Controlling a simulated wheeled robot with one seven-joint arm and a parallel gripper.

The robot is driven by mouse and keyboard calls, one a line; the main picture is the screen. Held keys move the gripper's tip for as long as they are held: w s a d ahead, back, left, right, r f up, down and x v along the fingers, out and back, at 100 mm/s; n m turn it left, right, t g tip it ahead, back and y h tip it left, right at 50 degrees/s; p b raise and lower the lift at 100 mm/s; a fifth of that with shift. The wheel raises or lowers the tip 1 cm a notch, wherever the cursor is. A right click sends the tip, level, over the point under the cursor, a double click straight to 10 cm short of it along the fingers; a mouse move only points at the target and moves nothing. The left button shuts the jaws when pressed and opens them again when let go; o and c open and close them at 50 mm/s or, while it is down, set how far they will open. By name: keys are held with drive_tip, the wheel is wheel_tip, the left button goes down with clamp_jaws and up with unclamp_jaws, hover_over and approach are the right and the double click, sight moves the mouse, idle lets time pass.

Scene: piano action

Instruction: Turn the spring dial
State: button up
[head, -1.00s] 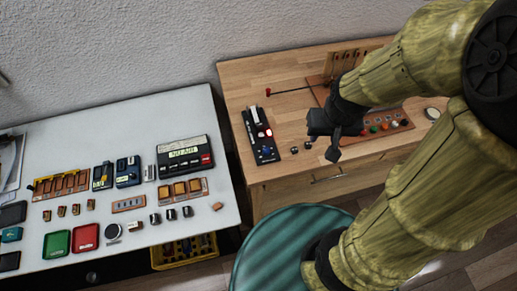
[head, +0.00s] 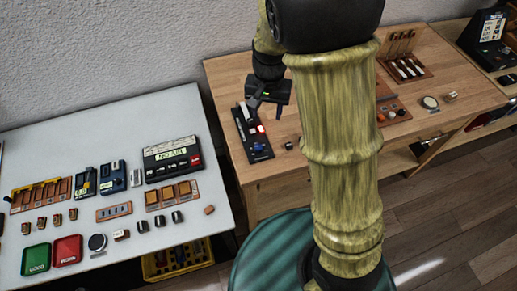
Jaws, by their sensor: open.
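My gripper (head: 265,112) is open and empty, its two fingers pointing down over the upper part of a narrow black panel on the wooden table. The black panel (head: 258,149) carries a white strip, a red part and small blue parts. My gripper hides some of it, and I cannot tell whether the fingers touch it. I cannot tell for sure which part is the spring dial; details on the panel are too small to read.
My arm covers the table's middle. At left, a white table (head: 60,142) holds several devices, a green tray (head: 36,259) and a red tray (head: 67,250). A yellow crate (head: 152,268) is below.

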sight(259, 146)
drive_tip(key=shift+w+a+f, duration=0.25)
drive_tip(key=shift+a+f, duration=0.05)
drive_tip(key=shift+a, duration=0.25)
drive_tip(key=shift+w+a+f, duration=0.25)
drive_tip(key=shift+a+f, duration=0.05)
drive_tip(key=shift+a, duration=0.25)
wheel_tip(259, 146, down, 17)
drive_tip(key=shift+f+p, duration=0.2)
drive_tip(key=shift+p, duration=0.2)
drive_tip(key=c, duration=1)
